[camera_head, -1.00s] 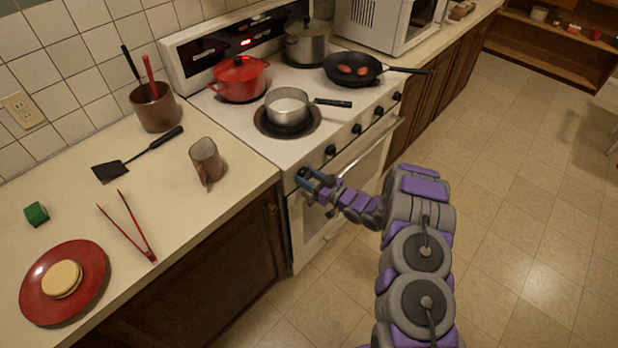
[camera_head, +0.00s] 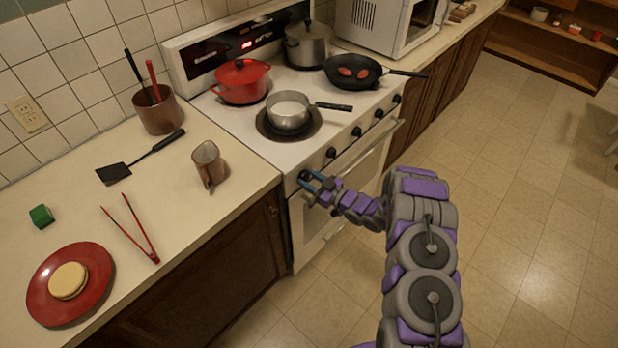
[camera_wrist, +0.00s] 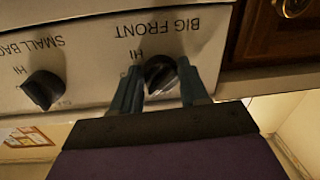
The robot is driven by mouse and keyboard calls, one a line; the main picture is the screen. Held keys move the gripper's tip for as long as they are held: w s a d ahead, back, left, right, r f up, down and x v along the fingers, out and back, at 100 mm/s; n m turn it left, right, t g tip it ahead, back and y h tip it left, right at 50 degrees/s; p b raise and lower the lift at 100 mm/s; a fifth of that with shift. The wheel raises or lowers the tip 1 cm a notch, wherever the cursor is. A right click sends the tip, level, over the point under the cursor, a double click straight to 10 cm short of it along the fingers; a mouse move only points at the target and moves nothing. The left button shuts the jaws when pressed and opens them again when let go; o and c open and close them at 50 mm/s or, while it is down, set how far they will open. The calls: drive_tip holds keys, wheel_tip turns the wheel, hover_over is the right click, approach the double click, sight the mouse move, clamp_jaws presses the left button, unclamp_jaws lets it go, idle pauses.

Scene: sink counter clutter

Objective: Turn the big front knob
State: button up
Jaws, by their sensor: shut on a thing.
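The big front knob (camera_wrist: 160,73) is black and sits on the white stove front below the label BIG FRONT, which reads upside down in the wrist view. My gripper (camera_wrist: 160,88) has one finger on each side of this knob and is shut on it. In the head view my gripper (camera_head: 308,183) is at the near left end of the stove's knob row, and the knob is mostly hidden there. The white stove (camera_head: 222,112) stands against the tiled wall.
The small back knob (camera_wrist: 43,89) is beside the gripped knob. A saucepan (camera_head: 289,112), red pot (camera_head: 240,84), steel pot (camera_head: 308,45) and frying pan (camera_head: 345,82) stand on the stove. The oven handle (camera_head: 372,146) runs below the knobs. The floor (camera_head: 500,190) is clear.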

drive_tip(key=o, duration=1)
drive_tip(key=shift+d, duration=0.15)
drive_tip(key=shift+s, duration=0.1)
drive_tip(key=p+v, duration=0.3)
drive_tip(key=v, duration=1.4)
drive_tip(key=shift+d, duration=0.25)
